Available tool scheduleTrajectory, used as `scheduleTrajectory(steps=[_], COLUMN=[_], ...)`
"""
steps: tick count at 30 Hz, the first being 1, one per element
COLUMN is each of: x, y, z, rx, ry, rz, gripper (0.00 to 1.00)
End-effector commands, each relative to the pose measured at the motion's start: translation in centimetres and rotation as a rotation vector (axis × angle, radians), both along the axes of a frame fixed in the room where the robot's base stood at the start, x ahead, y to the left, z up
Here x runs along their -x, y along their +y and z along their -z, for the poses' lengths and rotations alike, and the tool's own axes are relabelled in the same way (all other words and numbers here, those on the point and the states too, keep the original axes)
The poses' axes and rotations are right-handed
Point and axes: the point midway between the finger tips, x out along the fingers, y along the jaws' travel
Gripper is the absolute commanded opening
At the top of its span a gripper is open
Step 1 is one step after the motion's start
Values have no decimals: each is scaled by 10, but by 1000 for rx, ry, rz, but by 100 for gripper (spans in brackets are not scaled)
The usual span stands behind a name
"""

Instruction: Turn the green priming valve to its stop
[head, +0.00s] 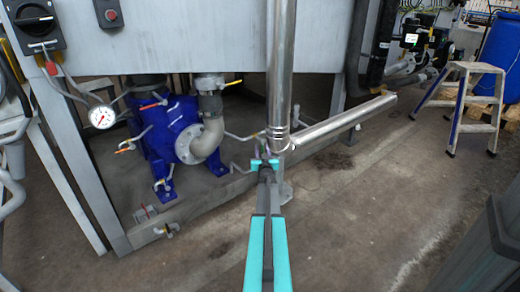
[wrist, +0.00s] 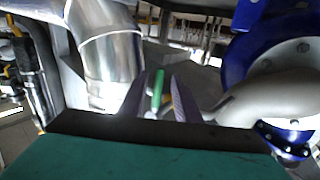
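The green priming valve handle (wrist: 158,90) shows in the wrist view as a short, near-upright green bar. My gripper (wrist: 156,103) has its two dark fingers apart, one on each side of the green handle in the picture. I cannot tell whether the handle is between the fingertips or a little beyond them. No contact is visible. In the head view my gripper (head: 265,163) is at the foot of the shiny steel pipe, and it hides most of the valve area there.
The vertical steel pipe (head: 282,75) and its slanting branch (head: 345,118) stand close to my gripper. A blue pump (head: 172,140) with a grey elbow and a pressure gauge (head: 102,117) is at the left. A step stool (head: 470,100) stands at the right. The floor between is clear.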

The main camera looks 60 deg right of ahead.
Motion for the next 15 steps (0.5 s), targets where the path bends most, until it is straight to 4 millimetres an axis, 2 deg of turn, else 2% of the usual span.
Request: scheduleTrajectory(steps=[6, 15], x=[-14, -23], y=[-18, -29], z=[2, 0], rx=[0, 0], ry=[0, 0], rz=[-1, 0], gripper=[29, 29])
